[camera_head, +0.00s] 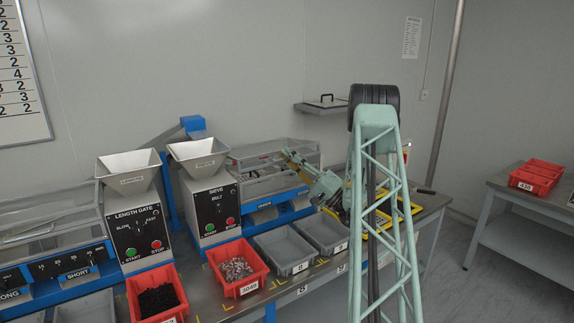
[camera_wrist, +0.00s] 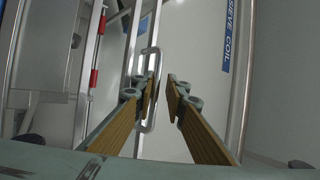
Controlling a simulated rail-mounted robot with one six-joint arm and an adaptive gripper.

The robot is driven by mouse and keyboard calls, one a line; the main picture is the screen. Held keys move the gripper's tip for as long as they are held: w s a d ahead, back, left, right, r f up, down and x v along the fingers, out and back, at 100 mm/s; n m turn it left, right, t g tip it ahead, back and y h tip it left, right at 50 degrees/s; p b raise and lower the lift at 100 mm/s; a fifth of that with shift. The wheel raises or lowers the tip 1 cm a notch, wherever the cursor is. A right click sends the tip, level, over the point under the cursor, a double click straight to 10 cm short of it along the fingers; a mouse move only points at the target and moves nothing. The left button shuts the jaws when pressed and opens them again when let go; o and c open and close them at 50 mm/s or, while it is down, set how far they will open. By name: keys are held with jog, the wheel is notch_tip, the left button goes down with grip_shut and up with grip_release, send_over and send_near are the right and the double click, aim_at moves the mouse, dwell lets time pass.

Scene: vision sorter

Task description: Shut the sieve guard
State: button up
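The sieve guard (camera_head: 307,148) is a clear panel in a grey frame at the back of the sieve machine (camera_head: 212,205) in the head view. Its angle is hard to read at this size. My gripper (camera_head: 291,155) reaches to it from the right. In the wrist view a metal loop handle (camera_wrist: 143,127) stands on a pale bar. My gripper (camera_wrist: 161,92) is open there, with tan-padded fingers apart. The left finger overlaps the handle, and the handle's right side shows in the gap. I cannot tell whether they touch.
A red bin (camera_head: 262,277) of metal pieces and two grey bins (camera_head: 283,250) (camera_head: 322,233) stand in front of the sieve. The length gate machine (camera_head: 138,228) is to the left. A blue sieve coil label (camera_wrist: 232,30) is at the wrist view's upper right.

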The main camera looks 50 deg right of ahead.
jog(key=shift+r, duration=1.85)
jog(key=shift+c, duration=0.7)
jog(key=shift+c, duration=1.2)
jog(key=shift+a, duration=0.1)
grip_shut()
